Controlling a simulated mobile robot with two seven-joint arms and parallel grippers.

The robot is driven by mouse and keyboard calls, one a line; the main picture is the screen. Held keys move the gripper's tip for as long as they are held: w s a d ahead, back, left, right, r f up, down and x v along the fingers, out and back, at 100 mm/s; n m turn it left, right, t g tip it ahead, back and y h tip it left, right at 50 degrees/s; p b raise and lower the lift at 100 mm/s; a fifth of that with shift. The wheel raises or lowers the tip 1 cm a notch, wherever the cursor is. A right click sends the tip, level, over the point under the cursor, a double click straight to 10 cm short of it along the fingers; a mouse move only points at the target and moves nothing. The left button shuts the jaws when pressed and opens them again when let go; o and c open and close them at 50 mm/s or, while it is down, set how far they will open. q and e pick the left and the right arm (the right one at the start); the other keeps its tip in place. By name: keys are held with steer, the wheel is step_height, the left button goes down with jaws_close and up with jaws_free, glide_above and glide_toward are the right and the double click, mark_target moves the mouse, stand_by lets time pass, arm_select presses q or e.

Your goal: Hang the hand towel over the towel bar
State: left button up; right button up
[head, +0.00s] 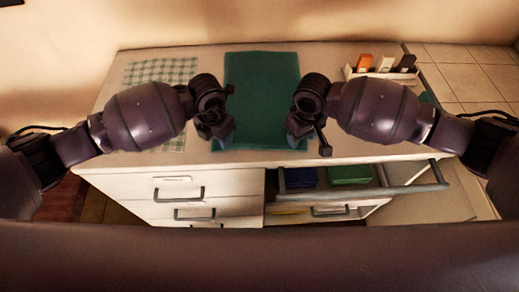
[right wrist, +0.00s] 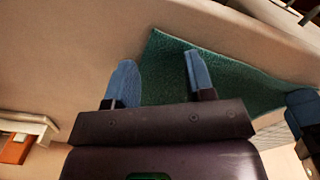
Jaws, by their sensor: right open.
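The hand towel (head: 262,85), a dark green cloth, lies flat on the middle of the countertop. It also shows in the right wrist view (right wrist: 168,75). My right gripper (head: 301,138) is over its near right corner, with its two blue fingers apart (right wrist: 158,80) and green cloth visible between them. I cannot tell whether the fingers touch it. My left gripper (head: 222,137) is at the towel's near left corner; its finger opening is unclear. The grey towel bar (head: 400,190) runs in front of the cabinet's right half, and a side rail runs back from its right end.
A green checked cloth (head: 160,71) lies on the counter's left. A white caddy (head: 384,75) with several bottles stands at the back right. Drawers with handles (head: 180,193) fill the left front.

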arm_select(q)
steer(key=shift+f, duration=0.2)
arm_select(e)
steer(key=shift+f, duration=0.2)
arm_select(q)
steer(key=shift+f, duration=0.1)
arm_select(e)
steer(key=shift+f, duration=0.15)
arm_select(q)
jaws_close()
arm_select(e)
steer(key=shift+d, duration=0.1)
jaws_close()
steer(key=shift+f, duration=0.1)
stand_by(0.3)
